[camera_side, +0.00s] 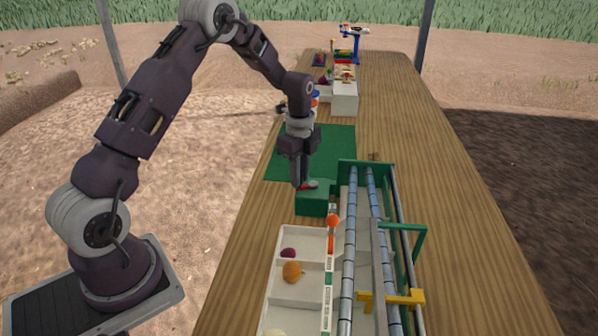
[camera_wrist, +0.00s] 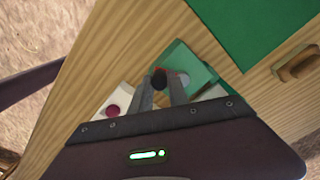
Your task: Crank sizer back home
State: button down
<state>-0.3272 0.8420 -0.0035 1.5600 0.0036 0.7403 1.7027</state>
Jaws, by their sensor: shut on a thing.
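In the wrist view, the fingers of my gripper (camera_wrist: 159,84) are shut on a dark crank knob (camera_wrist: 159,76) above the green box (camera_wrist: 196,68). A red part (camera_side: 308,185) shows on the box top beside the fingers. The sizer's long grey-blue rollers (camera_side: 348,270) run away from the green end frame (camera_side: 365,165). An orange pointer (camera_side: 333,220) stands beside a marked scale strip (camera_side: 328,290). The crank's arm is mostly hidden by the fingers.
A white divided tray (camera_side: 297,301) left of the rollers holds a purple onion (camera_side: 288,254) and an orange-brown onion (camera_side: 292,271). A yellow bracket (camera_side: 405,298) and green side frame (camera_side: 424,240) are at the right. A green mat (camera_side: 335,140) lies behind, with bare table beside it.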

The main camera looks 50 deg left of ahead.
jog(key=shift+s+d, duration=0.1)
jog(key=shift+d, duration=0.7)
jog(key=shift+d, duration=0.6)
jog(key=shift+w, duration=0.2)
